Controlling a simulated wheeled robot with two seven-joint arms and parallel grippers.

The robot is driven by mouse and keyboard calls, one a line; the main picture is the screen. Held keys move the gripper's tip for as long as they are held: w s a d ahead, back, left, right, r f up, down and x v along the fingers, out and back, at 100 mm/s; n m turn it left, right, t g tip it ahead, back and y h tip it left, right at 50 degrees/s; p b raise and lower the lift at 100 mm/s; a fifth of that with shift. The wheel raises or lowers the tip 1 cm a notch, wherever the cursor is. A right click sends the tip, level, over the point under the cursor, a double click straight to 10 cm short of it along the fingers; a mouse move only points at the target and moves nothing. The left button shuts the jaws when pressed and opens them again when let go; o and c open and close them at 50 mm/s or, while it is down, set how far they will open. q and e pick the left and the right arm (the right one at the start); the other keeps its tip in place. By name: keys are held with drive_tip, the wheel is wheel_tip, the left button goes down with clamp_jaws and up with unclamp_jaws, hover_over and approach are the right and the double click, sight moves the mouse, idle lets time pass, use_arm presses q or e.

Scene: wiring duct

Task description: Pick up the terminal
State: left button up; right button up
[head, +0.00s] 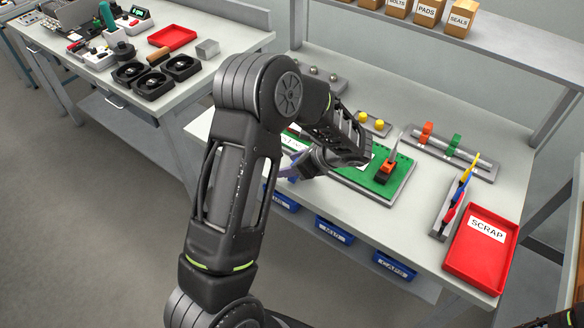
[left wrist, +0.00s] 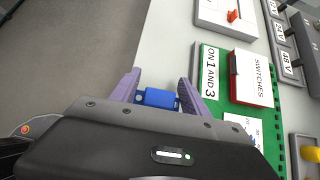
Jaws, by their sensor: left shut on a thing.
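A small blue block (left wrist: 161,98), which looks like the terminal, sits between the purple fingers of my left gripper (left wrist: 158,92) in the left wrist view. The fingers are shut on it from both sides. In the head view my left gripper (head: 289,171) is at the front edge of the workbench, left of the green board (head: 345,178). My own wrist hides the held block there. My right gripper is not in view.
On the green board stands an orange and black part (head: 386,170). A red SCRAP tray (head: 481,250) is at the bench's right end, beside a holder with coloured tools (head: 455,200). A rail (head: 450,150) with orange and green clips lies behind. Blue bins (head: 333,231) hang under the front edge.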

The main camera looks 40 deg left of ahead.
use_arm(q)
wheel_tip(320, 180, up, 9)
drive_tip(key=b, duration=0.1)
idle(0.7)
